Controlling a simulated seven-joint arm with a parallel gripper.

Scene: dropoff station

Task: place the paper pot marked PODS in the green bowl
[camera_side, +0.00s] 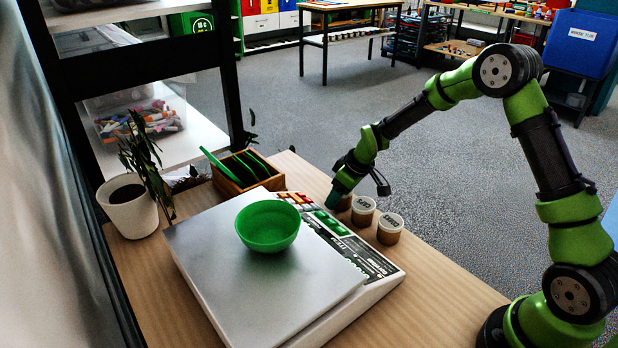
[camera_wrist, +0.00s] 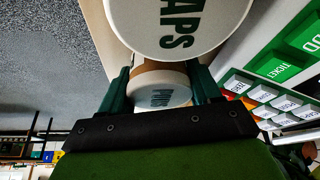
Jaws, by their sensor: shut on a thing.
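The green bowl (camera_side: 268,232) stands upright and looks empty on the silver plate of a scale. My gripper (camera_side: 338,198) is low over the table behind the scale. It is shut on a paper pot (camera_side: 345,203), the farthest of three in a row, which looks to be still at table level. In the wrist view my gripper (camera_wrist: 160,90) has one teal finger on each side of this pot; its pale lid (camera_wrist: 160,97) carries small lettering that looks like PODS. A nearer pot's lid (camera_wrist: 178,20) shows letters ending in APS, partly cut off.
The middle pot (camera_side: 363,211) stands close beside the held one, and another pot (camera_side: 390,230) stands nearer the camera. The scale (camera_side: 215,290) lies between pots and camera.

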